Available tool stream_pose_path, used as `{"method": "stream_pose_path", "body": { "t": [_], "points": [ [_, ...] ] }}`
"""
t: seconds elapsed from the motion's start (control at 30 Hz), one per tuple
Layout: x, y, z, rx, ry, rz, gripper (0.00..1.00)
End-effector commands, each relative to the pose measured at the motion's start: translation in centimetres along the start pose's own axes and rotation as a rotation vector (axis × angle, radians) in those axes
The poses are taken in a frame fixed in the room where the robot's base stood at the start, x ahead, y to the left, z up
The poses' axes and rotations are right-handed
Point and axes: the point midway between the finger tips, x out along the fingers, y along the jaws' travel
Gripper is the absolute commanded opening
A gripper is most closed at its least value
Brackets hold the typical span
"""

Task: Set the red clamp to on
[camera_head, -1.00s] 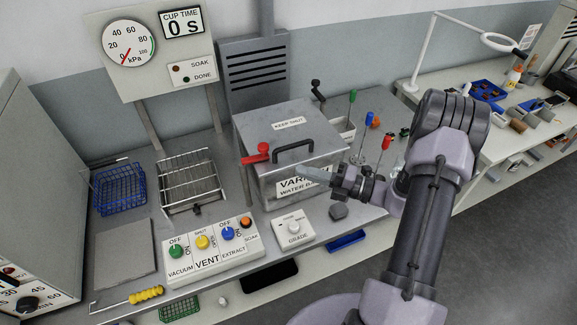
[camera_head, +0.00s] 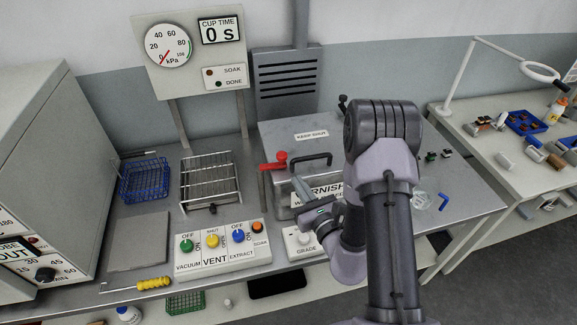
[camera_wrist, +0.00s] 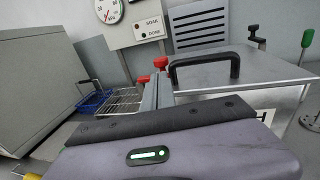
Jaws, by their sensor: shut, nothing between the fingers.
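The red clamp (camera_head: 270,166) sits at the front left corner of the grey lidded bath (camera_head: 335,152). My gripper (camera_head: 297,181) is shut and empty in front of the bath, a little right of and below the clamp. My fingers (camera_wrist: 152,90) point at the clamp and hide some of it. I cannot tell whether they touch it.
A black handle (camera_head: 311,159) stands on the lid right of the clamp. A wire rack (camera_head: 210,178) and a blue basket (camera_head: 145,179) lie to the left. The switch panel (camera_head: 222,250) is in front. My arm hides part of the bench to the right.

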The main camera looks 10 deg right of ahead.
Motion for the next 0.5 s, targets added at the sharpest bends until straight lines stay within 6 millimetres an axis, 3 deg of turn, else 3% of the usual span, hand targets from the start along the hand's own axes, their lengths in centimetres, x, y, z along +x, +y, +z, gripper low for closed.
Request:
{"method": "stream_pose_path", "body": {
  "t": [0.2, 0.5],
  "points": [
    [4.5, 0.1, 0.3, 0.000, -0.003, 0.001, 0.00],
    [7.4, 0.0, 0.0, 0.002, 0.000, 0.000, 0.00]
  ]
}}
